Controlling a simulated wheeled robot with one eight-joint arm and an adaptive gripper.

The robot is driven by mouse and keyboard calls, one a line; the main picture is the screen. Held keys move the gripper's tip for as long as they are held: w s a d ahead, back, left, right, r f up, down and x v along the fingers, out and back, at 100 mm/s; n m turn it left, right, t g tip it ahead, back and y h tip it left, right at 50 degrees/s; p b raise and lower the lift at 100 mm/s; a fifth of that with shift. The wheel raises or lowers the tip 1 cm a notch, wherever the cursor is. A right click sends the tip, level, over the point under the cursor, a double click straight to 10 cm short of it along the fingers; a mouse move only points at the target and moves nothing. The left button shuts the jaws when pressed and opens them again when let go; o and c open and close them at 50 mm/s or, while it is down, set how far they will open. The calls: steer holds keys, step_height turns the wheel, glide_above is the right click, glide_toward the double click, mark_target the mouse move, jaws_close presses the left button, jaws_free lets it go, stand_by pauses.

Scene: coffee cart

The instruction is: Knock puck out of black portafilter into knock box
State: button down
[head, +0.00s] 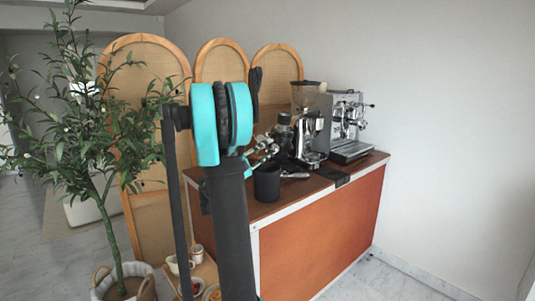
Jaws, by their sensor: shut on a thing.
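My gripper (267,149) is small in the head view, just right of my dark arm, above the left part of the cart top. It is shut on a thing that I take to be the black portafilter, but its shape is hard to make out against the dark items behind. Whether a puck is in it is hidden. The knock box, a black round container (267,184), stands on the cart top near the front left edge, below my gripper.
A silver-handled tool (295,176) lies right of the container. A grinder (308,130) and an espresso machine (347,125) stand farther right on the wooden cart (320,230). A black mat (333,175) hangs over the front edge. A potted tree (105,190) and arched screens (218,65) stand left and behind.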

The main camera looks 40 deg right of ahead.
step_height(320, 180, down, 5)
steer(key=shift+r, duration=2.7)
steer(key=shift+r, duration=2.4)
